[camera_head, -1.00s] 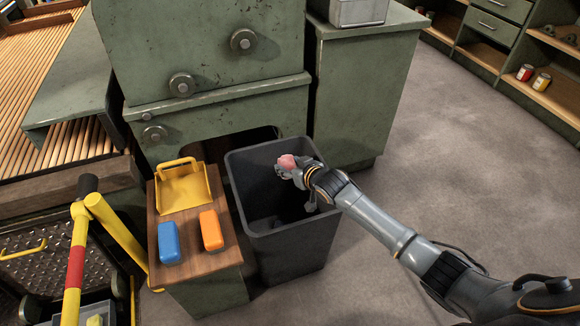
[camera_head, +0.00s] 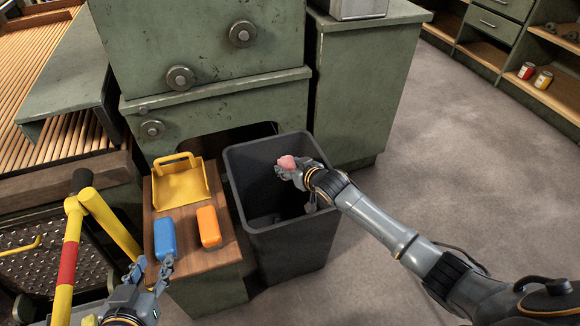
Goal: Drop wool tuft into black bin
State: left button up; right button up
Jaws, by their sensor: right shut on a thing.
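A pink wool tuft (camera_head: 287,162) is held in my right gripper (camera_head: 284,170), which is shut on it. The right arm reaches in from the right, and the gripper with the tuft is over the opening of the black bin (camera_head: 290,248). The bin stands on the floor right of a small wooden-topped stand, and its inside looks mostly dark. My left gripper (camera_head: 152,275) has come in at the lower left, beside the stand's front edge, near the blue block. Its fingers appear spread apart with nothing between them.
The small stand (camera_head: 188,262) bears a yellow dustpan-like scoop (camera_head: 180,186), a blue block (camera_head: 164,238) and an orange block (camera_head: 209,227). A yellow and red lever (camera_head: 68,262) rises at the left. Green machinery stands behind the bin. The floor at right is clear.

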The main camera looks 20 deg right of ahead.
pick_arm(q)
jog(key=shift+w+d+r+t+h+b, duration=0.2)
jog(key=shift+w+r+t, duration=0.2)
jog(key=shift+r, duration=0.3)
jog(key=shift+w+d+r+t+h+b, duration=0.1)
jog(key=shift+w+d+r+t, duration=0.15)
jog(key=shift+r+t, duration=0.35)
jog(key=shift+w+d+r+t+h+b, duration=0.15)
jog(key=shift+w+r+t, duration=0.2)
jog(key=shift+r, duration=0.5)
pick_arm(e)
jog(key=shift+f, duration=0.45)
jog(key=o, duration=1)
jog(key=shift+c, duration=0.2)
jog(key=v, duration=1.2)
jog(key=shift+f, duration=0.1)
